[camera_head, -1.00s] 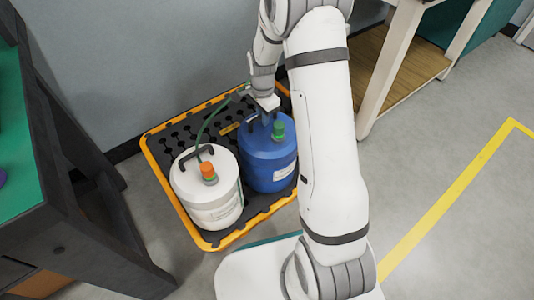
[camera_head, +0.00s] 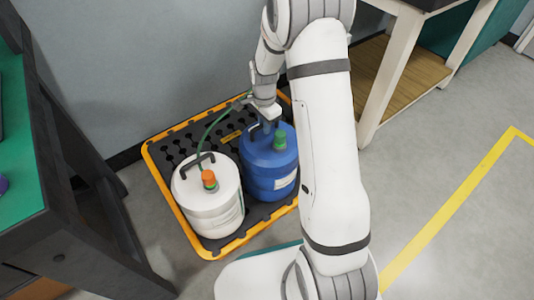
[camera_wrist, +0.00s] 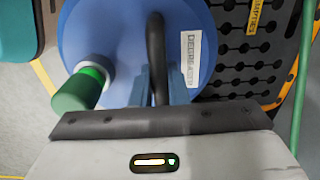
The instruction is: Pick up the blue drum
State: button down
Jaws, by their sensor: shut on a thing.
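The blue drum (camera_head: 266,168) stands upright on the black and orange pallet (camera_head: 190,238), beside the white drum. It has a green cap (camera_head: 280,140) and a white label low on its side. My gripper (camera_head: 266,118) reaches down over its top. In the wrist view, the drum top (camera_wrist: 115,35) fills the upper middle, and my gripper (camera_wrist: 159,85) has its two fingers on either side of the black handle (camera_wrist: 156,50), shut on it. The far end of the handle is in sight; its near part is hidden by my gripper.
A white drum (camera_head: 208,205) with an orange cap stands close on the left. A green hose (camera_head: 212,125) runs behind the drums. A wall is behind, a dark bench (camera_head: 75,230) at left, a wooden-shelved table (camera_head: 385,75) at right. Floor is clear at far right.

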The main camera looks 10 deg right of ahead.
jog(key=shift+r, duration=0.1)
notch_tip(320, 180, up, 10)
jog(key=p, duration=0.4)
jog(key=shift+p, duration=0.3)
